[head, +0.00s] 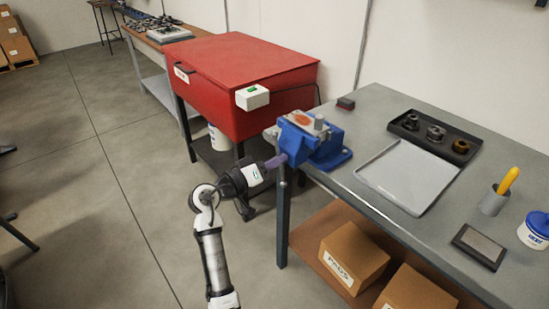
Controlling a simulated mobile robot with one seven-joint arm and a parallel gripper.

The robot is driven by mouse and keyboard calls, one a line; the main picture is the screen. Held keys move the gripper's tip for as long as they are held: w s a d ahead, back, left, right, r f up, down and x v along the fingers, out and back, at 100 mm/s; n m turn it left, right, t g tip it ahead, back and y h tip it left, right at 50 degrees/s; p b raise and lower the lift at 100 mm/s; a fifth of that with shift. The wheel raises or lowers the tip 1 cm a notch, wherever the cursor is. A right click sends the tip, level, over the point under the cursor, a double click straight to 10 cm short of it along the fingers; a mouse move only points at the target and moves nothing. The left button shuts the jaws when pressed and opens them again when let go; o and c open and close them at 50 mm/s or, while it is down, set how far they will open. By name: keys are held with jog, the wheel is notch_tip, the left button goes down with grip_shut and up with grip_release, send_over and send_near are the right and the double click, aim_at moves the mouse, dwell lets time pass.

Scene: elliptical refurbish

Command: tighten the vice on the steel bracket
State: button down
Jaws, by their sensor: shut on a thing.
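The blue vice (325,152) is fixed at the near left corner of the grey workbench. An orange-brown patch or piece (301,118) and a short grey cylinder (319,122) show at its top. I cannot tell which of these, if either, is the steel bracket, or how closely the jaws sit on it. The grip itself is small and partly hidden.
The bench (385,105) holds a flat grey tray (408,176), a black tray of dark parts (410,137), a cup with a yellow handle (494,200) and a white-blue tub (535,231). A red cabinet (240,60) stands behind my arm. Boxes (352,255) sit below. Floor at left is open.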

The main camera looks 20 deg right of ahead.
jog(key=shift+a+f+n+p, duration=0.15)
jog(key=shift+n+p, duration=0.65)
jog(key=shift+n, duration=0.6)
jog(key=c, duration=1.5)
grip_release()
jog(key=o, duration=0.4)
jog(key=shift+a, duration=0.1)
jog(key=shift+c, duration=0.2)
jog(key=b+v, duration=0.3)
jog(key=v, duration=1)
jog(key=shift+s+a+b, duration=0.15)
jog(key=shift+a+b, duration=0.15)
jog(key=shift+b, duration=0.1)
